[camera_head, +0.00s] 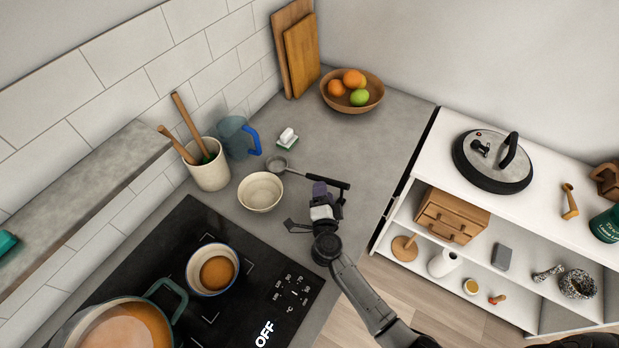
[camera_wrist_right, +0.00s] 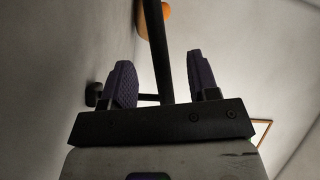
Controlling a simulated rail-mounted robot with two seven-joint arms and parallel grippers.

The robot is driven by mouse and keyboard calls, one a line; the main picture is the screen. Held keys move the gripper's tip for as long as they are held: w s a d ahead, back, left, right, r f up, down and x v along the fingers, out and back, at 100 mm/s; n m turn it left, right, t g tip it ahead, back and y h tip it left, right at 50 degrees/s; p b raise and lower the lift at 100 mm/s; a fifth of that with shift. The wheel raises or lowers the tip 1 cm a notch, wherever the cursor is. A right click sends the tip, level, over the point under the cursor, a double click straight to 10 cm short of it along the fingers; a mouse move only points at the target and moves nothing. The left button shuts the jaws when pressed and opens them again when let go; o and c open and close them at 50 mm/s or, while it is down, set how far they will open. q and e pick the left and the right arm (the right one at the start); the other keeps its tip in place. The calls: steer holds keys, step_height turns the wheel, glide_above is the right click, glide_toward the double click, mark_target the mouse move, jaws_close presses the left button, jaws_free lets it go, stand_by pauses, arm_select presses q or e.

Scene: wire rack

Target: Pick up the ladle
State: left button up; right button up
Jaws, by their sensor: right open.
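The ladle (camera_head: 299,171) lies on the grey counter, with its small grey bowl (camera_head: 277,164) at the left and its black handle pointing right. My right gripper (camera_head: 321,190), with purple finger pads, is at the near side of the handle. In the right wrist view the gripper (camera_wrist_right: 162,80) is open, and the dark ladle handle (camera_wrist_right: 155,45) shows between its two fingers without visible contact. I cannot tell how deep the handle sits between them. My left gripper is not in view.
A cream bowl (camera_head: 260,192) stands close left of the gripper. A blue-handled pitcher (camera_head: 235,137), a utensil crock (camera_head: 208,172) and a sponge (camera_head: 288,138) are behind it. A fruit bowl (camera_head: 365,100) is at the back. The hob (camera_head: 170,255) holds two pots. Counter right of the ladle is clear.

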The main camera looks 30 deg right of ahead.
mark_target(305, 174)
steer(key=shift+b+x, duration=0.4)
steer(key=shift+x, duration=2.2)
steer(key=shift+f, duration=0.1)
steer(key=shift+c, duration=0.4)
jaws_close()
